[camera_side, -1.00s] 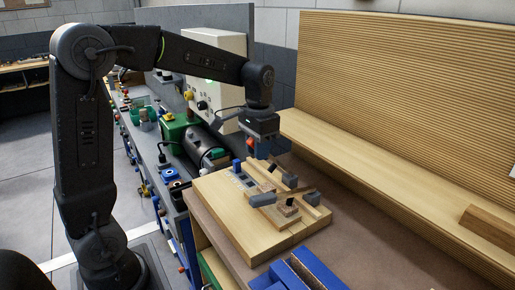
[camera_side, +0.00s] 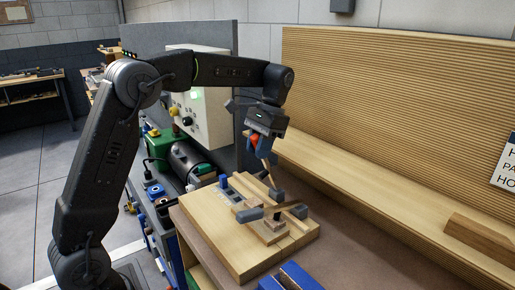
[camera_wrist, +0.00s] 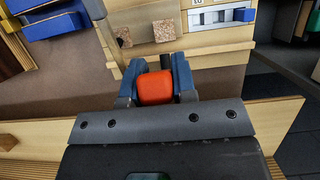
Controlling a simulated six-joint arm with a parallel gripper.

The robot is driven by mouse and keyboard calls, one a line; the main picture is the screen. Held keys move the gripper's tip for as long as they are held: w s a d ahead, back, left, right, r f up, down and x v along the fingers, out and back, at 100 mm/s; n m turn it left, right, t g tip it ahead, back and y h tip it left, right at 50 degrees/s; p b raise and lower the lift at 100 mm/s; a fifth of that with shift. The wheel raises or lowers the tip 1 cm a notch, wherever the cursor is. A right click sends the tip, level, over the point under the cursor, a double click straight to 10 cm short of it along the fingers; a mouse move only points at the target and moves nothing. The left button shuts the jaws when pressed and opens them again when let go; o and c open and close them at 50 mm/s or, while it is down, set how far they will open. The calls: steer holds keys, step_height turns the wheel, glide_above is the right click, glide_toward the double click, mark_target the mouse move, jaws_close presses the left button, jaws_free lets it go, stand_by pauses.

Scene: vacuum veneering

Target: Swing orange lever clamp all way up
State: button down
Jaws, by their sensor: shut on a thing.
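The orange lever clamp handle (camera_wrist: 155,88) sits between the blue-grey fingers of my gripper (camera_wrist: 156,78) in the wrist view, and the fingers are shut on it. In the side view my gripper (camera_side: 259,140) is tilted above the far part of the wooden board, with the orange handle (camera_side: 254,141) at its fingertips. A thin arm runs from the handle down towards the clamp's base on the board. The pivot is too small to make out.
The wooden board (camera_side: 215,222) carries dark-ended clamp bars (camera_side: 250,215) and small blocks. A blue knob (camera_side: 223,182) stands at its left. Blue pieces (camera_side: 290,277) lie in front.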

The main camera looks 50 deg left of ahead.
steer(key=c, duration=0.9)
jaws_free()
steer(key=shift+r, duration=0.1)
steer(key=v, duration=0.6)
steer(key=shift+w+r, duration=0.1)
steer(key=shift+r, duration=0.15)
steer(key=shift+w+r, duration=0.1)
steer(key=shift+r, duration=0.25)
steer(key=shift+s+d+r, duration=0.15)
steer(key=shift+s+r, duration=0.05)
steer(key=shift+s, duration=0.05)
steer(key=s+d+t, duration=0.5)
steer(key=s, duration=0.8)
steer(key=s+d+f+t, duration=0.1)
steer(key=s+f, duration=0.1)
steer(key=s, duration=0.1)
steer(key=s+d+f+t, duration=0.1)
steer(key=s+f+t, duration=0.1)
steer(key=s+f, duration=0.1)
steer(key=s+d+f+t, duration=0.1)
steer(key=s+f, duration=0.2)
steer(key=s, duration=0.2)
steer(key=shift+f+t, duration=0.15)
steer(key=shift+t, duration=0.25)
